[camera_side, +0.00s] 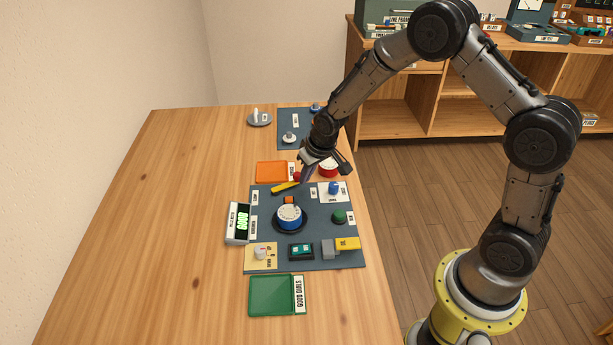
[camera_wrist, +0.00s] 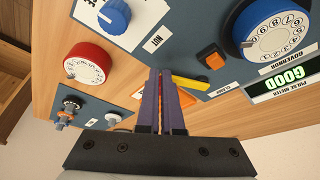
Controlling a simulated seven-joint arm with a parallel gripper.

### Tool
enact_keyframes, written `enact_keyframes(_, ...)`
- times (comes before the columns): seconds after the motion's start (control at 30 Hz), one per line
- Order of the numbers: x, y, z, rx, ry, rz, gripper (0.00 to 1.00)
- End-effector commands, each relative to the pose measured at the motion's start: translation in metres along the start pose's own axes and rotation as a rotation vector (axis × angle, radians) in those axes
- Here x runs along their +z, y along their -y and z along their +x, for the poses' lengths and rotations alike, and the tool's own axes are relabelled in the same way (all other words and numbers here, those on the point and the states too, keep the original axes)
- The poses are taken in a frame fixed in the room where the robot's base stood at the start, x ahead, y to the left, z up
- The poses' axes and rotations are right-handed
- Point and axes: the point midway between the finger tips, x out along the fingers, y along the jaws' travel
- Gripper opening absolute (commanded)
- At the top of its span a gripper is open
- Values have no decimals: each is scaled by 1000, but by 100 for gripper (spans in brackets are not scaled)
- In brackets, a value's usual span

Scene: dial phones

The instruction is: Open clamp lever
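The clamp lever (camera_side: 285,187) is a yellow bar at the far left corner of the blue-grey work mat, by the CLAMP label. In the wrist view the lever (camera_wrist: 191,82) extends right from beside my fingertips, its near end partly hidden by a finger. My gripper (camera_side: 305,176) is low over the mat's far edge, beside the lever. In the wrist view its purple fingers (camera_wrist: 161,75) are close together with nothing visible between them. I cannot tell whether they touch the lever.
A blue dial phone (camera_side: 289,215) stands mid-mat, with an orange block (camera_side: 289,200) near the lever. A red dial (camera_side: 328,168) and an orange tray (camera_side: 271,172) lie beyond the mat. A pulse meter (camera_side: 238,223) stands left. The table's left side is clear.

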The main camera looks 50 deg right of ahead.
Motion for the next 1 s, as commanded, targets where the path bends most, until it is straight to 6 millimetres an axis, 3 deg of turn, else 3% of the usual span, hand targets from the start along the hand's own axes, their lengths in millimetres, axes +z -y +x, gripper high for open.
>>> enact_keyframes(0.03, -9, 0, -2, -2, -24, 1, 0)
enact_keyframes(0.2, -10, 1, -3, -3, -29, 1, 0)
enact_keyframes(0.67, 1, 12, -8, -4, -28, 0, 0)
enact_keyframes(0.87, 13, 10, -12, -3, -24, 1, 0)
enact_keyframes(1.0, 32, 6, -22, -4, -31, 1, 0)
